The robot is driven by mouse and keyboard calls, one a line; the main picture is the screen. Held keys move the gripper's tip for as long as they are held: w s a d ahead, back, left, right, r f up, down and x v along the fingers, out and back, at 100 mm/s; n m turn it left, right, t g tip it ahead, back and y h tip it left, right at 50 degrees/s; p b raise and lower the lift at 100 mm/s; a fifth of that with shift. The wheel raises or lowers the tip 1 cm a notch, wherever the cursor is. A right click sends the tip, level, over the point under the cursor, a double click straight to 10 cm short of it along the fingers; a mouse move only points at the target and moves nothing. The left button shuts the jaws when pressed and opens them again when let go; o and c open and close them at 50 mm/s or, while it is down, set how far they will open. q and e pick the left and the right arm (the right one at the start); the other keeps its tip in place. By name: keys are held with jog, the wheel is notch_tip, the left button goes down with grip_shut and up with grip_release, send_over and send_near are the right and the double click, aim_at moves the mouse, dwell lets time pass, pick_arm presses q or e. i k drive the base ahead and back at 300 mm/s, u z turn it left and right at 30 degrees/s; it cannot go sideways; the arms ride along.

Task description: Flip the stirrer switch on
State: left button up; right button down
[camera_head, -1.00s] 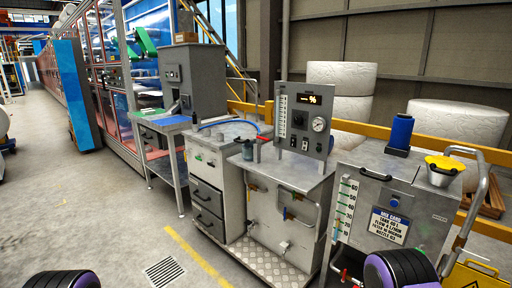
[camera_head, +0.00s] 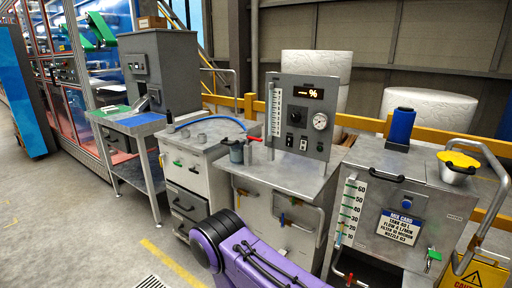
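A grey upright control panel (camera_head: 302,115) stands at the back of the middle steel cabinet. It carries a lit % display (camera_head: 310,94), a round gauge (camera_head: 320,121), a dark switch (camera_head: 289,139) and a second small switch (camera_head: 303,143). The switches' labels and positions are too small to read. A blue motor-like cylinder (camera_head: 401,125) stands on the steel tank (camera_head: 425,190) at the right, which has a blue round fitting (camera_head: 406,204) on its front. Neither gripper is in view. A purple and black arm link of mine crosses the bottom middle, in front of the middle cabinet.
A yellow-topped funnel (camera_head: 458,163) and a curved metal handrail are at the tank's right. A yellow caution sign (camera_head: 480,275) stands at the bottom right. A drawer cabinet (camera_head: 190,178) and a steel table (camera_head: 135,126) stand left. Open floor lies at the lower left.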

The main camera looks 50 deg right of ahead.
aim_at(303, 145)
jog(key=z, duration=0.05)
jog(key=i, duration=0.85)
jog(key=z, duration=0.95)
jog(key=i, duration=0.6)
jog(key=z, duration=0.7)
